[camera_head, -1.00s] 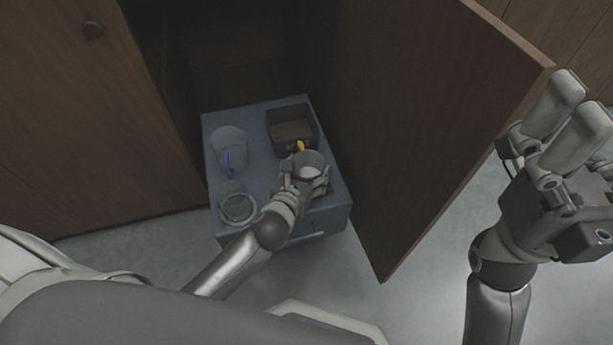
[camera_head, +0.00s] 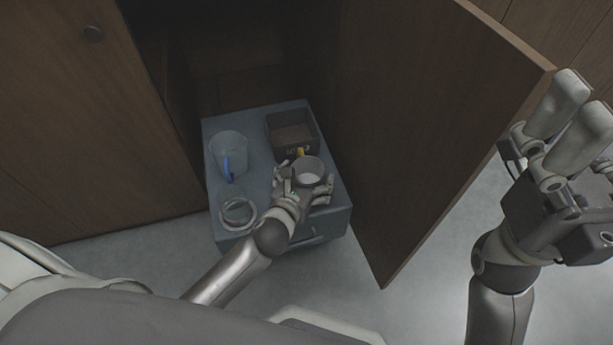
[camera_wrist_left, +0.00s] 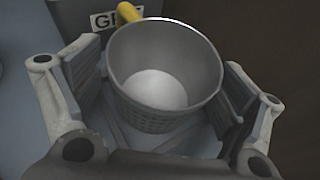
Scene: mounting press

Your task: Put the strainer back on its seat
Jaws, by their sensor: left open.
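The strainer (camera_head: 311,168) is a grey cup with a perforated lower wall and a pale white inside. It stands upright, slightly tilted in the wrist view, at the right side of the grey cabinet top (camera_head: 257,155). A yellow handle (camera_wrist_left: 128,12) shows at its far side. My left gripper (camera_head: 303,190) is open, with one finger on each side of the strainer; the left wrist view shows the strainer (camera_wrist_left: 163,75) between the fingers, a gap on the left and closer on the right. Its underside and any seat beneath are hidden. My right gripper (camera_head: 575,115) is raised, far right, apparently empty.
A dark box (camera_head: 292,133) with a label stands behind the strainer. A clear jug (camera_head: 229,150) with a blue handle and a clear round ring-like container (camera_head: 238,212) stand on the left. An open wooden door (camera_head: 430,120) rises close on the right.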

